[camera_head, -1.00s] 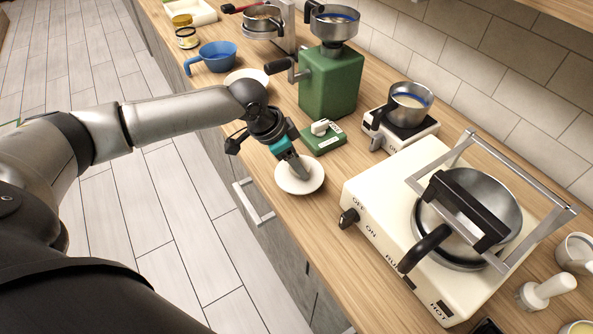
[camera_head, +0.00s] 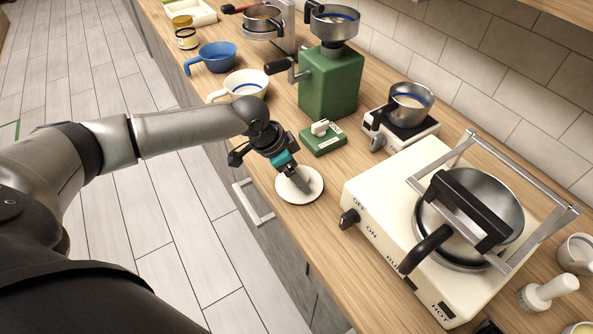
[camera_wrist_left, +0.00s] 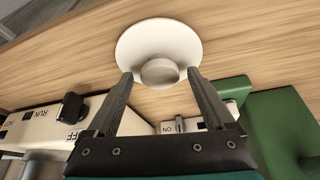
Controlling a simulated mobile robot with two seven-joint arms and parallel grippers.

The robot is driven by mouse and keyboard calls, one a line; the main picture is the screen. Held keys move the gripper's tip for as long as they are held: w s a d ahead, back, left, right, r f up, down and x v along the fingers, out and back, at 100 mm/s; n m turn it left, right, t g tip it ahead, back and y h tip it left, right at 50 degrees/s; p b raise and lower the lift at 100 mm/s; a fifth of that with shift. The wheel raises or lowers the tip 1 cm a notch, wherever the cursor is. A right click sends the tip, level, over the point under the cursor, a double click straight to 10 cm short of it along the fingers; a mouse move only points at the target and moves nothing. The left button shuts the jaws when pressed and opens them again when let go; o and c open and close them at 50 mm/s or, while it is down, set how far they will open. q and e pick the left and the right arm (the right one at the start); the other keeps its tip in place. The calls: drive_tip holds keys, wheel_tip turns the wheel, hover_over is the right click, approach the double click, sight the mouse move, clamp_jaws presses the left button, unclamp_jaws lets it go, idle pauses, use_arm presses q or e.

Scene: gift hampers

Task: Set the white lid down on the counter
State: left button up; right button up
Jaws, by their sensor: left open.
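The white lid (camera_head: 288,190) lies flat on the wooden counter (camera_head: 262,150), close to its front edge. In the left wrist view the lid (camera_wrist_left: 138,42) is a round disc with a knob (camera_wrist_left: 159,73) on top. My left gripper (camera_head: 301,184) is just above the lid. In the left wrist view its two fingers (camera_wrist_left: 158,78) are open, one on each side of the knob, with gaps between them and it. My right gripper is not in view.
A cream press machine (camera_head: 375,200) stands right of the lid. A small green switch box (camera_head: 322,145) and a green grinder (camera_head: 330,85) stand behind it. A white cup (camera_head: 238,86) and a blue cup (camera_head: 215,58) are further left.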

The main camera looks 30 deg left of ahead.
use_arm(q)
drive_tip(key=p+v, duration=0.1)
drive_tip(key=v, duration=1.1)
drive_tip(key=shift+r, duration=0.1)
drive_tip(key=shift+d, duration=0.15)
